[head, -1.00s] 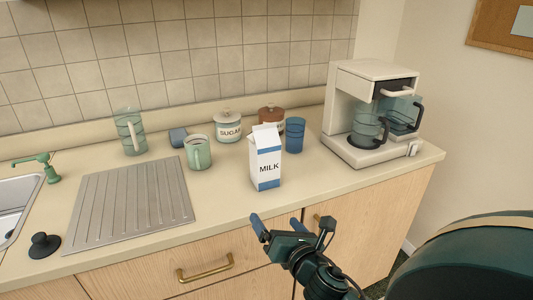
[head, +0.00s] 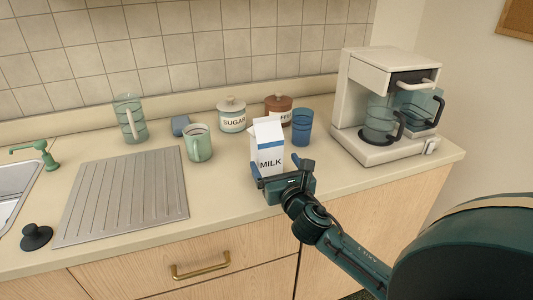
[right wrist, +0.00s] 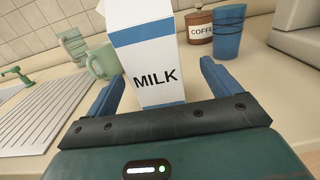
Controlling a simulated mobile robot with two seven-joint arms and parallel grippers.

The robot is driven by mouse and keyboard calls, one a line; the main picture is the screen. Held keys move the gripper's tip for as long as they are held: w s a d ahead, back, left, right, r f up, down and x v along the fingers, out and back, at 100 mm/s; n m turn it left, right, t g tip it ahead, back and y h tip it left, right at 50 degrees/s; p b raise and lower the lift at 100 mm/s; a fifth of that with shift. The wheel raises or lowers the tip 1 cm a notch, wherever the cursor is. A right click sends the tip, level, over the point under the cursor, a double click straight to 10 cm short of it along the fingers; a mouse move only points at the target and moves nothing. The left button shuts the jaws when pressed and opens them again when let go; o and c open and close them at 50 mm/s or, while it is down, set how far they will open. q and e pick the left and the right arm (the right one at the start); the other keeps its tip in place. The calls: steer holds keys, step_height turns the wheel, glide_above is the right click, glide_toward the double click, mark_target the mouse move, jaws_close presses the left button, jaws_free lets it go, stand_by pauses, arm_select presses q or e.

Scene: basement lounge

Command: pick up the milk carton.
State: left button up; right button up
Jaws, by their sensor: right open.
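The milk carton (head: 268,141) stands upright on the counter, white with blue bands and the word MILK. My right gripper (head: 282,172) is at the carton's front, and it hides the carton's lower part in the head view. In the right wrist view the carton (right wrist: 150,62) stands between the two blue fingers of the open right gripper (right wrist: 158,84), one on each side. A gap shows on the right side; whether the left finger touches the carton I cannot tell. My left gripper is not in view.
A blue cup (head: 302,127) stands just right of the carton. Behind are the sugar jar (head: 232,116) and coffee jar (head: 279,109). A green mug (head: 198,144) is to the left, the coffee maker (head: 375,150) to the right.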

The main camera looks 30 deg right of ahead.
mark_target(271, 160)
steer(key=x, duration=0.4)
steer(key=shift+w+a+r, duration=0.15)
steer(key=shift+w+a, duration=0.15)
steer(key=shift+w, duration=0.2)
steer(key=shift+w+d, duration=0.15)
steer(key=shift+w, duration=0.25)
steer(key=c, duration=1.2)
